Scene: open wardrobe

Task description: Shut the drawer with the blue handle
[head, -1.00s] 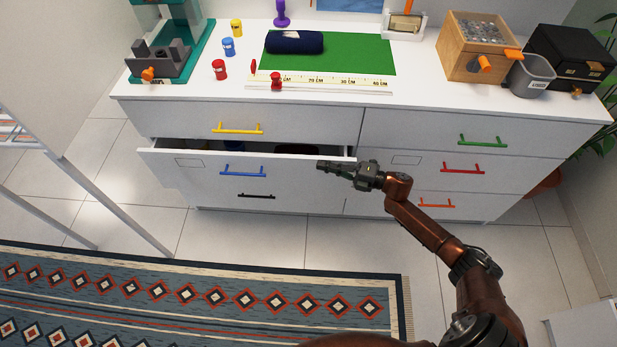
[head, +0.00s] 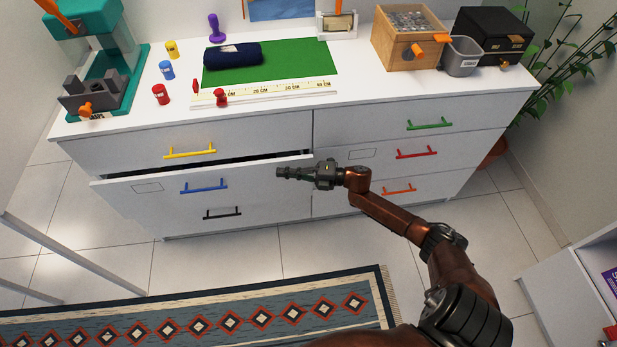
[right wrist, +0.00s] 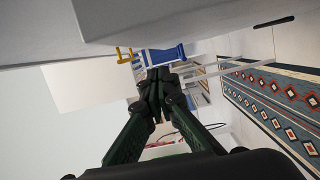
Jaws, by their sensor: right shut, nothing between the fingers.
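The drawer with the blue handle (head: 140,198) is the middle-left drawer of the white dresser. It stands out a little, with a narrow dark gap along its top edge. Its blue handle (head: 204,186) also shows in the right wrist view (right wrist: 164,55). My right gripper (head: 281,172) is shut and empty, in front of the drawer's right part and pointing left. Whether it touches the front panel I cannot tell. My left gripper is not in view.
A yellow-handled drawer (head: 190,151) is shut above, and a black-handled one (head: 222,213) is below. The dresser top (head: 300,113) holds a green mat, coloured weights and a wooden box (head: 400,48). A patterned rug (head: 200,325) lies on the tiled floor in front.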

